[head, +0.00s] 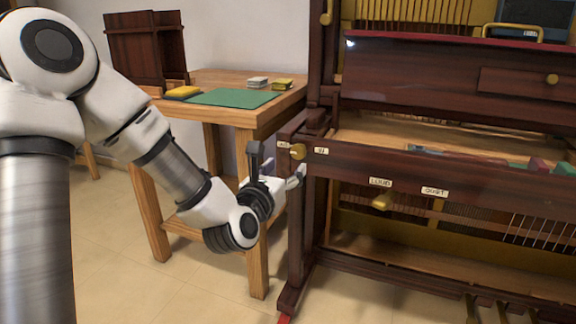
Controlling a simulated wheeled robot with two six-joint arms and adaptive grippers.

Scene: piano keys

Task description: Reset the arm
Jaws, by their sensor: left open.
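My left arm comes in from the left and bends down toward the middle of the head view. My left gripper (276,164) is at its end, with its fingers spread and nothing visible between them. One finger points up and the other points right, close to the left front corner of the dark wooden piano (420,172). I cannot tell whether that finger touches the piano. My right gripper is out of view.
A wooden table (236,76) stands behind my left arm, bearing a green mat (233,98), a yellow item (183,92) and small blocks. A dark wooden box (146,48) stands at its back. The piano front carries "LOUD" (380,182) and "QUIET" (435,191) labels. The tiled floor (190,285) is clear.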

